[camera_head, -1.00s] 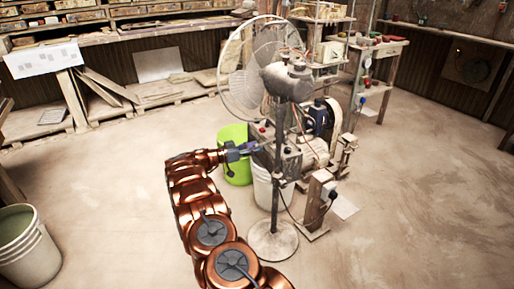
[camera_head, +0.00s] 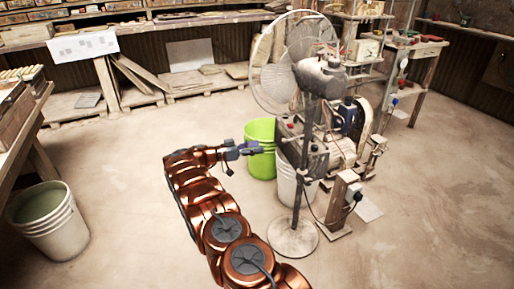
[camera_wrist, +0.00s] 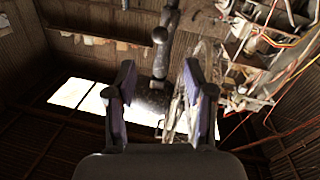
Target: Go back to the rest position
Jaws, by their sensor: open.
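My copper-coloured arm reaches forward from the bottom of the head view, and my gripper (camera_head: 250,148) is at its end, in front of the green bucket (camera_head: 260,165) and to the left of the press. In the wrist view my gripper (camera_wrist: 160,100) shows two fingers spread apart with nothing between them. The tile press (camera_head: 325,150) stands right of the gripper, with wires and a motor. In the wrist view, wires and dark machine parts (camera_wrist: 265,45) fill the upper right. No held object shows.
A standing fan (camera_head: 305,130) rises close to the right of my gripper, its round base (camera_head: 292,238) on the floor. A white bucket (camera_head: 287,182) stands by the press. Another white bucket (camera_head: 55,235) is at the left beside a table. The floor between is clear.

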